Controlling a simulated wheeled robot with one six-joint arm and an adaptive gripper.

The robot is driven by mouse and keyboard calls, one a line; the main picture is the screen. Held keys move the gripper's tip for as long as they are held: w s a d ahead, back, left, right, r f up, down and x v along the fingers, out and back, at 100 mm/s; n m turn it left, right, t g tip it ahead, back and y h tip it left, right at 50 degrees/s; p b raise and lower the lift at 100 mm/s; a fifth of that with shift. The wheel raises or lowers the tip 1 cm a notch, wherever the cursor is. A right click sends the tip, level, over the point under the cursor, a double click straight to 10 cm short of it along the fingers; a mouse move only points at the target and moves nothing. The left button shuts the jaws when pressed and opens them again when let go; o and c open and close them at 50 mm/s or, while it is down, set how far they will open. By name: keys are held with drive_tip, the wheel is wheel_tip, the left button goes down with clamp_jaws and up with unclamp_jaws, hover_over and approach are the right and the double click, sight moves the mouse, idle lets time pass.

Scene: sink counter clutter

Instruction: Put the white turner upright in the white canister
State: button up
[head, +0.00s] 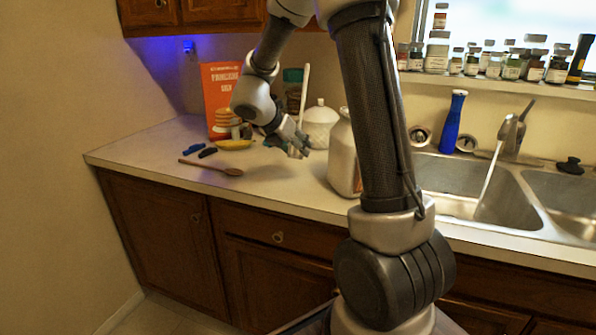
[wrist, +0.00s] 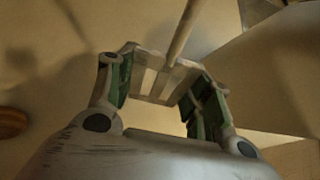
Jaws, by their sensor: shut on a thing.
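The white turner (head: 305,92) shows in the head view as a pale handle rising nearly upright above my gripper (head: 296,147). In the wrist view, the slotted head of the turner (wrist: 158,78) lies between the two fingers of my gripper (wrist: 160,85), with the handle running up out of the picture. My gripper is shut on the turner near its head, above the counter. The white canister (head: 342,158) stands on the counter just right of my gripper, its right side hidden by my arm. The turner is outside the canister.
A lidded white jar (head: 320,122) stands behind the gripper. A wooden spoon (head: 212,167), dark blue items (head: 196,148), a banana (head: 234,144) and a red box (head: 220,85) are to the left. The sink (head: 455,180) and a blue bottle (head: 453,122) are to the right.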

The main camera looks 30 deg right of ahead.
wheel_tip(320, 180, down, 7)
drive_tip(key=shift+f, duration=0.15)
idle(0.4)
drive_tip(key=o, duration=1.1)
drive_tip(key=shift+f, duration=0.1)
drive_tip(key=shift+c, duration=0.2)
